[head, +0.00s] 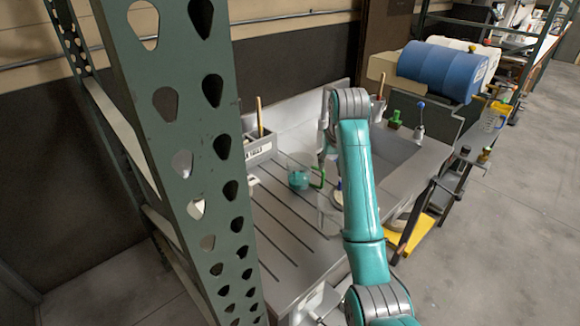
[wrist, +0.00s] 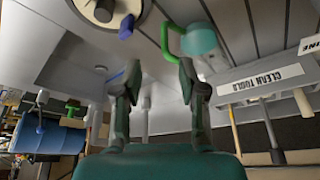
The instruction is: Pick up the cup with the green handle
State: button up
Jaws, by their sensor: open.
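The cup with the green handle stands on the slotted grey bench. In the head view it is a clear cup (head: 299,172) with teal contents, its green handle (head: 318,180) facing right, toward my arm. In the wrist view the cup (wrist: 200,40) is at the top, with the green handle (wrist: 172,40) on its left side. My gripper (wrist: 160,70) is open and empty. The handle lies beyond the fingertips, nearer the right finger; I cannot tell whether they touch. In the head view my gripper (head: 326,148) is partly hidden behind my arm, close to the handle.
A round vessel with a blue handle (wrist: 127,26) is at the wrist view's top. A "CLEAN TOOLS" box (wrist: 262,82) stands behind the cup. A green perforated rack post (head: 185,130) blocks the left foreground. A blue drum (head: 440,70) lies at the back right.

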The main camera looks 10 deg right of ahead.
aim_at(324, 176)
jog(key=x, duration=0.5)
jog(key=shift+w+a, duration=0.2)
jog(key=shift+a, duration=0.05)
jog(key=shift+x, duration=2.9)
grip_shut()
